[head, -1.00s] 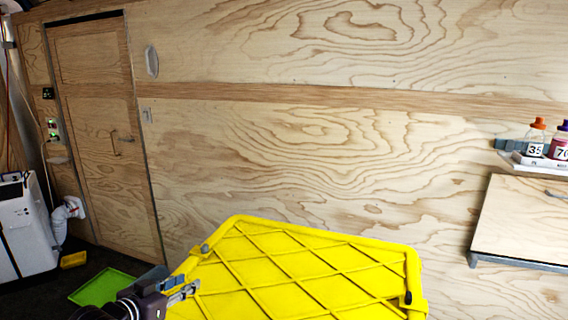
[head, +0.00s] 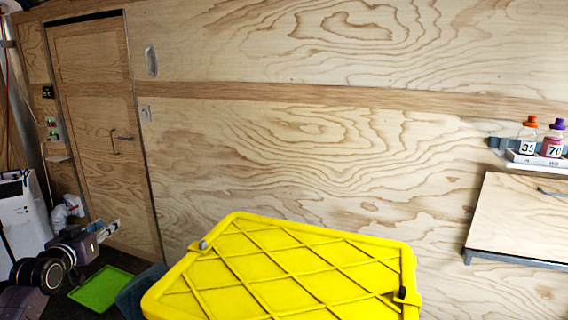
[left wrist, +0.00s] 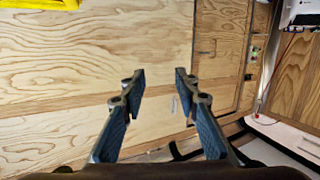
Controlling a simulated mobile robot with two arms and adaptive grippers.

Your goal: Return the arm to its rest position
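My left gripper (head: 108,231) is at the lower left of the head view, left of the yellow-lidded bin and in front of the plywood wall. In the left wrist view its two fingers (left wrist: 158,80) stand apart with nothing between them, so it is open and empty. The yellow lid (head: 290,268) of the bin fills the bottom middle of the head view, apart from the gripper. A strip of yellow also shows at the top left of the left wrist view (left wrist: 40,4). My right gripper is not in view.
A green tray (head: 100,288) lies on the dark floor below the left arm. A white machine (head: 22,215) stands at the far left. A plywood door (head: 105,140) is behind.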

